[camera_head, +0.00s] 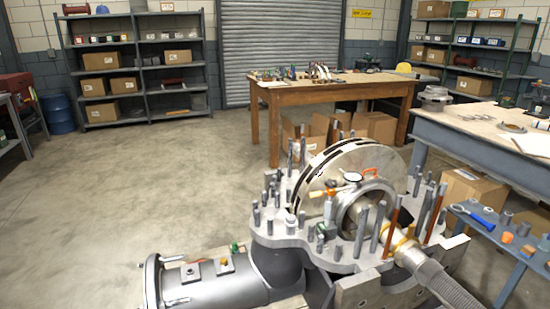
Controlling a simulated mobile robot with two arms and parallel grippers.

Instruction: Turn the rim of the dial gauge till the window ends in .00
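A small dial gauge (353,177) with a pale round face and a dark rim sits near the top of the shaft housing, in front of the large grey disc (330,173). An orange and metal fitting (344,189) is just below it. The gauge is too small here for its window or digits to be read. It stands over the open lower casing (282,230), whose flange carries several upright grey studs. Neither of my grippers shows in the head view.
Upright studs and two orange-brown rods (392,228) crowd around the gauge. A blue tool cart (490,236) stands at right, by a workbench (480,140). Floor at left is clear.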

